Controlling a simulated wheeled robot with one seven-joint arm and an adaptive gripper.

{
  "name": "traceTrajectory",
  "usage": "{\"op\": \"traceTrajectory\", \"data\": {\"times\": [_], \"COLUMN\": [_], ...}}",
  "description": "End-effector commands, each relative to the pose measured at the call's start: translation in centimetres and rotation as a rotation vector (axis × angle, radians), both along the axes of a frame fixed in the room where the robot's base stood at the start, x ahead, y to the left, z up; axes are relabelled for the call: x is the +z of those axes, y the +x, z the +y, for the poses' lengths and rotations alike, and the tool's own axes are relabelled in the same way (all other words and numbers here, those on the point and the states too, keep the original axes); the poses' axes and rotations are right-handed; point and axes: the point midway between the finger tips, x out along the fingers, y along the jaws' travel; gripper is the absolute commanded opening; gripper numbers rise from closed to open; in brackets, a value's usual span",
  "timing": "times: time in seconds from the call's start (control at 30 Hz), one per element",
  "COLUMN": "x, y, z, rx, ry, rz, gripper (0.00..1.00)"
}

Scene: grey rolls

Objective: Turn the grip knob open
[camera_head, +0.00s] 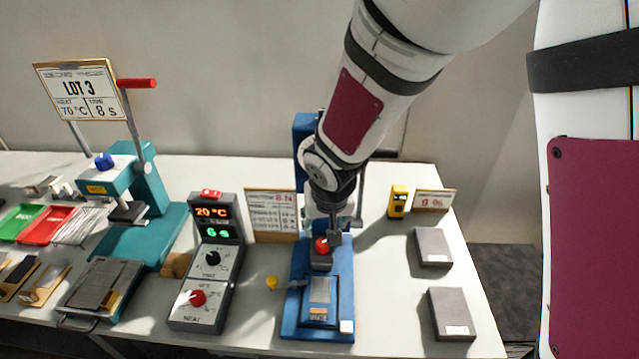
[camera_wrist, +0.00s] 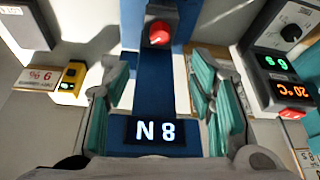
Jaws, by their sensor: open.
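A blue test stand (camera_head: 345,300) stands on the bench, with a red knob (camera_head: 321,245) on a dark block and a yellow knob (camera_head: 271,283) on a short arm at its left side. No readable label shows which is the grip knob. My gripper (camera_head: 327,218) is above the back of the stand, close to the red knob; my arm partly hides it. In the wrist view, my gripper (camera_wrist: 161,95) is open and empty, with its teal finger pads spread. The red knob (camera_wrist: 158,33) shows beyond the fingertips. A display reading 8 N (camera_wrist: 156,130) lies between the fingers.
A grey control box (camera_head: 210,265) and an 8 N card (camera_head: 270,212) stand left of the blue stand. A teal press (camera_head: 150,200) is farther left. Grey blocks (camera_head: 432,247) and a yellow meter (camera_head: 398,202) are at right. Some bare bench lies between.

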Motion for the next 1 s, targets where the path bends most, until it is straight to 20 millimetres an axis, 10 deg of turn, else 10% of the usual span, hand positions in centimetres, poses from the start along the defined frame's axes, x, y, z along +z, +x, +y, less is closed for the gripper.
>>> {"op": "traceTrajectory", "data": {"times": [1.0], "x": [-12.4], "y": [5.1], "z": [0.6], "rx": [-0.001], "ry": [-0.001], "rz": [0.000], "gripper": [0.50]}}
